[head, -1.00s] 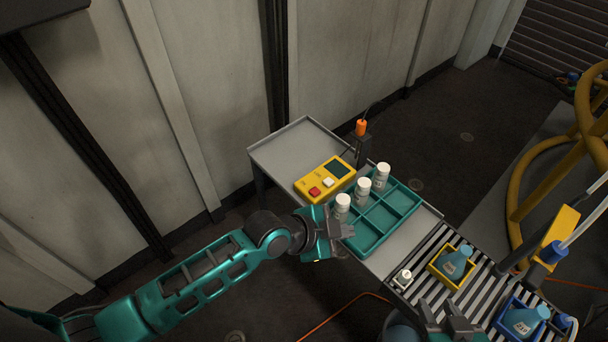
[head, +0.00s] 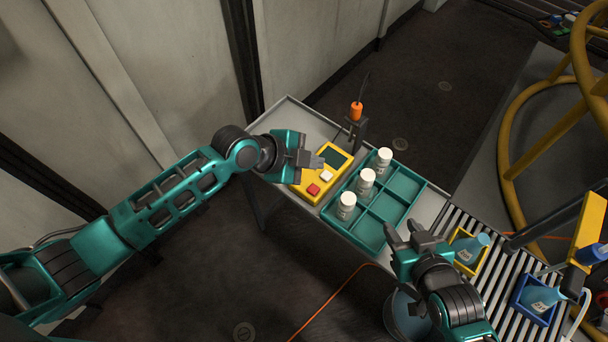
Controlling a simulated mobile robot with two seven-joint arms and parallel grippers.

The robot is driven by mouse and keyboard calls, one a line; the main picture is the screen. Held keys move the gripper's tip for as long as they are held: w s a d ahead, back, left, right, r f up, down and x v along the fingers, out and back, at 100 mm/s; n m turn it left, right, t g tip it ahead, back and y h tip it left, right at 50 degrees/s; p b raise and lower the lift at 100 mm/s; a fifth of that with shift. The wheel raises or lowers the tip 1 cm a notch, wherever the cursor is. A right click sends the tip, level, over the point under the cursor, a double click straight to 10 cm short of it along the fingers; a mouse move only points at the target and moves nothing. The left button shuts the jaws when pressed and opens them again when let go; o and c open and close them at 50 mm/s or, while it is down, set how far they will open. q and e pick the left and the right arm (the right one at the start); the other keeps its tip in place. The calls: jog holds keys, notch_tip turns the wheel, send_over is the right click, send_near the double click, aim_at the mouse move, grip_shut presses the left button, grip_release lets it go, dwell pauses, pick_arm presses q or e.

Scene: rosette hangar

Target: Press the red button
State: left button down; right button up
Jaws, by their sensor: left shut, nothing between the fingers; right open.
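The red button (head: 313,190) sits at the near left corner of a yellow control box (head: 311,199) on the grey table. A white button (head: 326,176) and a dark screen (head: 334,156) are on the same box. My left gripper (head: 320,162) is shut and empty. In the picture its fingertips lie over the upper left part of the box, above the red button; I cannot tell its height or whether it touches. My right gripper (head: 406,236) is open and empty, near the teal tray's near right corner and the conveyor.
A teal divided tray (head: 399,222) holds three white bottles (head: 366,178) beside the box. An orange-topped tool (head: 356,111) stands behind. A roller conveyor (head: 497,284) with a yellow bin (head: 458,266) and a blue bin (head: 524,312) is at right. The table's far left end (head: 290,115) is clear.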

pick_arm(q)
jog(key=shift+w+a, duration=0.1)
jog(key=shift+w, duration=0.05)
pick_arm(e)
jog(key=shift+w+a, duration=0.1)
jog(key=shift+w, duration=0.05)
pick_arm(q)
jog(key=b, duration=0.5)
send_over(310, 191)
notch_tip(310, 191, down, 8)
jog(key=shift+r, duration=0.2)
pick_arm(e)
notch_tip(310, 191, down, 4)
jog(key=shift+f, duration=0.2)
pick_arm(q)
jog(key=shift+f+b, duration=0.3)
jog(key=shift+f, duration=0.3)
pick_arm(e)
jog(key=shift+f, duration=0.55)
pick_arm(q)
jog(key=shift+f, duration=0.1)
dwell(0.3)
jog(key=shift+f+b, duration=0.3)
jog(key=shift+b, duration=0.1)
pick_arm(e)
jog(key=shift+f, duration=0.35)
